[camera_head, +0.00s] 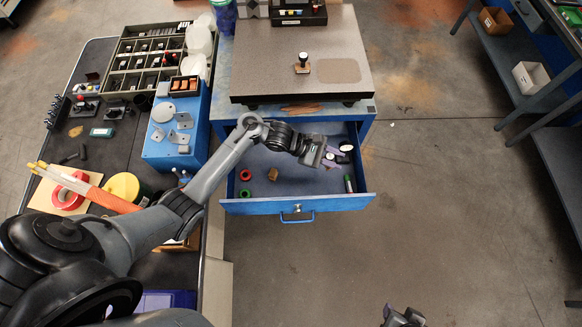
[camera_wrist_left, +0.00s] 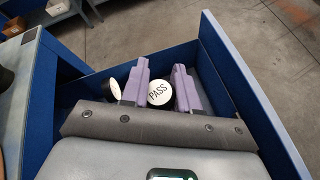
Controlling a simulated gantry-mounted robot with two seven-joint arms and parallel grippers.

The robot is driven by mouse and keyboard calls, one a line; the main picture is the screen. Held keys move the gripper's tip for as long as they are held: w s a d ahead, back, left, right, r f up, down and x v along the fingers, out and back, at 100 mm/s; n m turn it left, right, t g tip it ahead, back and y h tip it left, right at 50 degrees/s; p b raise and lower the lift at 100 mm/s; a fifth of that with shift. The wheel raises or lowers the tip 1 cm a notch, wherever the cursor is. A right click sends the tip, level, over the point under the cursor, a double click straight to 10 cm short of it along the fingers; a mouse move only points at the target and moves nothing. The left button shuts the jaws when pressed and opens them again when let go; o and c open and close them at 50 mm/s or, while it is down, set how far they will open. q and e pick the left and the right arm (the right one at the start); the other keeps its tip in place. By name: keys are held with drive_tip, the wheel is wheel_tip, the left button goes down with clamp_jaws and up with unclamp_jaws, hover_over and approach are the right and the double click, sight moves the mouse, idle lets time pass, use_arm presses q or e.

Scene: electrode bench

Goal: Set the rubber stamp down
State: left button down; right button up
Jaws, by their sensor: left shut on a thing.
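My left gripper (camera_head: 332,157) is low inside the open blue drawer (camera_head: 290,207), near its right end. In the left wrist view, the rubber stamp (camera_wrist_left: 160,92), with a round white top reading PASS, sits between the purple fingers (camera_wrist_left: 160,88), which are shut on it. The stamp's lower part is hidden, so I cannot tell whether it touches the drawer floor. A second white-topped round piece (camera_wrist_left: 112,88) is just left of the fingers in that view. My right gripper (camera_head: 403,317) shows only partly at the bottom edge; its opening is unclear.
The drawer also holds a brown block (camera_head: 273,174), a green ring (camera_head: 245,193), a red ring (camera_head: 245,174) and a green-tipped marker (camera_head: 349,184). A grey plate (camera_head: 270,40) above it bears another stamp-like piece (camera_head: 302,63). The drawer's middle floor has free room.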

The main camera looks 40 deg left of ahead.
use_arm(q)
drive_tip(key=b, duration=0.4)
hover_over(321, 183)
wheel_tip(321, 183, down, 10)
drive_tip(key=shift+f, duration=0.2)
drive_tip(key=shift+f+b, duration=0.8)
drive_tip(key=shift+f, duration=1.5)
drive_tip(key=shift+f, duration=0.1)
drive_tip(key=c, duration=0.8)
unclamp_jaws()
drive_tip(key=shift+c, duration=0.2)
drive_tip(key=shift+s+a+r, duration=0.15)
drive_tip(key=shift+a+r, duration=0.05)
drive_tip(key=shift+r, duration=0.05)
drive_tip(key=p+v, duration=0.3)
drive_tip(key=v, duration=0.8)
drive_tip(key=shift+a, duration=0.15)
drive_tip(key=shift+s+r, duration=0.1)
drive_tip(key=shift+r, duration=0.05)
